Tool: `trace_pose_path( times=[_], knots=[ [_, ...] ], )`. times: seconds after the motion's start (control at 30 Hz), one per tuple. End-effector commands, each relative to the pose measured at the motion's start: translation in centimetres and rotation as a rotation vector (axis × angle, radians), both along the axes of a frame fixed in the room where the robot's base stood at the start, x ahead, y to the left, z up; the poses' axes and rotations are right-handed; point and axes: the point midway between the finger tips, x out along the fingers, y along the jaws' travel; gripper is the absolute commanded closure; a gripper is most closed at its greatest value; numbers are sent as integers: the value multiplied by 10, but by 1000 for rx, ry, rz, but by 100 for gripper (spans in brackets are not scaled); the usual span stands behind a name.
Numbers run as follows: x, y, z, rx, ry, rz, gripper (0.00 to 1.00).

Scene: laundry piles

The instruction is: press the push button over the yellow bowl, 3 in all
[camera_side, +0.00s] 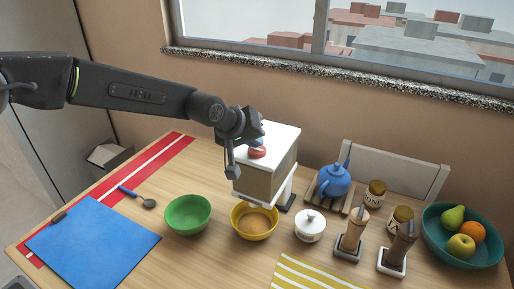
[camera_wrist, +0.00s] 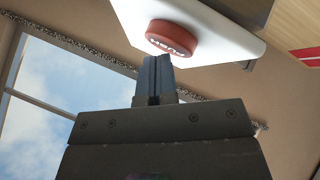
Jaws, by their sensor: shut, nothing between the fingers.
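The red push button (camera_side: 257,152) sits on the white top of a box-shaped dispenser (camera_side: 266,180). The button also shows large in the wrist view (camera_wrist: 172,38), with lettering on its face. The yellow bowl (camera_side: 240,225) stands on the table below the dispenser; its inside looks tan, and I cannot tell if that is contents. My gripper (camera_side: 261,142) is shut and empty, its fingertips just above the button. In the wrist view the fingertips (camera_wrist: 157,60) are at the button's edge; I cannot tell whether they touch it.
A green bowl (camera_side: 187,214) stands left of the yellow one, a white lidded pot (camera_side: 310,226) to the right. A blue teapot (camera_side: 335,180), jars, two mills (camera_side: 353,236) and a teal fruit bowl (camera_side: 489,252) fill the right side. A blue mat (camera_side: 95,240) lies at left.

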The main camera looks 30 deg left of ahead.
Motion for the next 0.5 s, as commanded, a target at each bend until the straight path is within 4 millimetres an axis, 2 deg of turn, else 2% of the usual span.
trace_pose_path(
  times=[0.5],
  knots=[
    [0, 0, -7, 1, 3, 0, 100]
  ],
)
